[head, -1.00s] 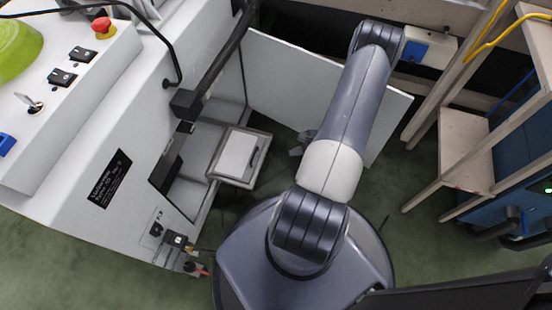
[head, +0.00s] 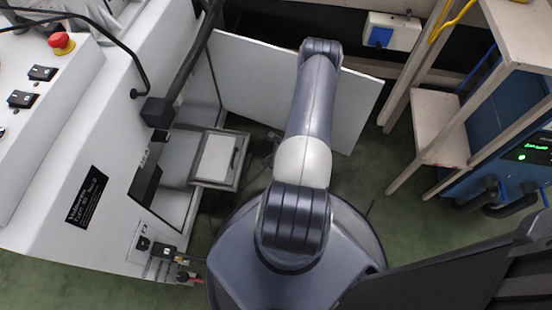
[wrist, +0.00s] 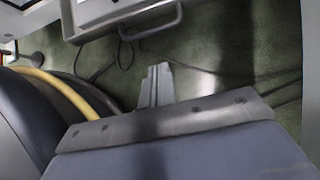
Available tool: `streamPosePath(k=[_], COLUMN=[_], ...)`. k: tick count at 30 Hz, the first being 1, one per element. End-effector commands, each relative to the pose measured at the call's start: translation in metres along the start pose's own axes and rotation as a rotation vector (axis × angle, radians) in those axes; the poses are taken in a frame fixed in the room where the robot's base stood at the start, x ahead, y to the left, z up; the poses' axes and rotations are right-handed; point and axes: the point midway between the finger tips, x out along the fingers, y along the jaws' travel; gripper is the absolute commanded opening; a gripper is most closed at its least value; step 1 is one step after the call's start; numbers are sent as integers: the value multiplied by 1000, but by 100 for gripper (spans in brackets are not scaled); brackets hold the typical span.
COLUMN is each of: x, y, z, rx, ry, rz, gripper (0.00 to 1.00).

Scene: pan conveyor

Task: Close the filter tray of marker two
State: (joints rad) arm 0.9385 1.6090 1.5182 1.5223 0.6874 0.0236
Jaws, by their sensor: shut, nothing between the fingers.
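The filter tray (head: 241,163) is a grey-framed drawer with a pale panel and a dark handle. It stands pulled out of the open bay in the white marker cabinet (head: 60,180). My gripper (head: 274,139) is just right of the tray's handle side, apart from it, and partly hidden by my arm. In the wrist view the tray's front with its bar handle (wrist: 152,30) shows at the top. My gripper's fingers (wrist: 158,72) are together and empty, below the handle with floor between.
The cabinet's open white door (head: 345,105) stands behind my arm. A dark arm-like bar (head: 185,70) hangs above the bay. Cables (wrist: 100,70) lie on the green floor near the tray. A wooden shelf frame (head: 440,130) and a blue unit (head: 500,150) stand at the right.

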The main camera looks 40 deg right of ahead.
Motion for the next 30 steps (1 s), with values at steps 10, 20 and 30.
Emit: streamPosePath(k=[10, 20, 30], x=[30, 32, 42], y=[0, 0, 0], z=[23, 26, 36], rx=[-2, 0, -3], ry=[0, 0, 0], rz=[0, -1, 2], gripper=[0, 0, 0])
